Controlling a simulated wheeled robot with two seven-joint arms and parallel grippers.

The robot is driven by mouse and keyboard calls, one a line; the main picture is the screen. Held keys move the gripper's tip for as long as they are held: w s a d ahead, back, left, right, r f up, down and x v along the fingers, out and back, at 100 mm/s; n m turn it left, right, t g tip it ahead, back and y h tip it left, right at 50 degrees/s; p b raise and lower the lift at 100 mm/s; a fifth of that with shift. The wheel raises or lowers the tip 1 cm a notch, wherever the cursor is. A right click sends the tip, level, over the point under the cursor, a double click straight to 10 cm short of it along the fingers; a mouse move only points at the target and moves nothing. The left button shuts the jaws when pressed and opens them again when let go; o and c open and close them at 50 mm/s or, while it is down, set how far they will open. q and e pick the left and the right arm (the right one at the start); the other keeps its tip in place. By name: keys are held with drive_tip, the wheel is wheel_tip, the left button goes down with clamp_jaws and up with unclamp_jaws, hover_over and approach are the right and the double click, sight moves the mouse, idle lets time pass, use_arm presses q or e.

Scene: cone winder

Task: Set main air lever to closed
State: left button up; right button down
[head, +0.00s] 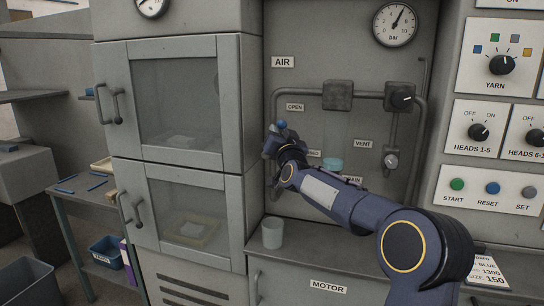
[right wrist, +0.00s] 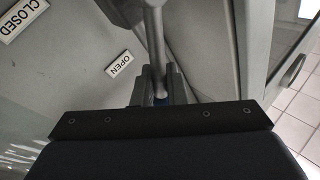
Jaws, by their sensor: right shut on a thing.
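My right gripper (head: 279,130) reaches to the left end of the air panel, close to the pipe. In the right wrist view its fingers (right wrist: 158,88) are shut on a grey bar, the main air lever (right wrist: 155,40). In the head view the lever is hidden behind the gripper and forearm. The OPEN label (head: 294,106) sits just above and right of the gripper. It also shows in the right wrist view (right wrist: 120,63), beside the fingers. The CLOSED label (right wrist: 20,18) is farther off at the upper left there; in the head view my arm partly covers it. My left gripper is out of view.
A pressure gauge (head: 395,23) labelled bar is above the panel. A black knob (head: 402,97) and a VENT label (head: 363,144) lie to the right. A pale cup (head: 272,232) stands on the ledge below my arm. A glass-door cabinet (head: 185,95) borders the left.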

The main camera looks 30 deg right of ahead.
drive_tip(key=s+d+f+m+g+h+b, duration=0.2)
drive_tip(key=f+m+h+b, duration=0.5)
drive_tip(key=m+h+b, duration=0.5)
drive_tip(key=shift+s+d+f+m+g+b, duration=0.15)
drive_tip(key=shift+s+d+m+g+b, duration=0.4)
drive_tip(key=shift+m+b, duration=3)
drive_tip(key=shift+s+a+m+g, duration=0.1)
drive_tip(key=shift+m+g, duration=0.15)
drive_tip(key=shift+m, duration=0.3)
drive_tip(key=c, duration=1.6)
unclamp_jaws()
drive_tip(key=shift+o, duration=0.2)
drive_tip(key=shift+s+a+f, duration=0.1)
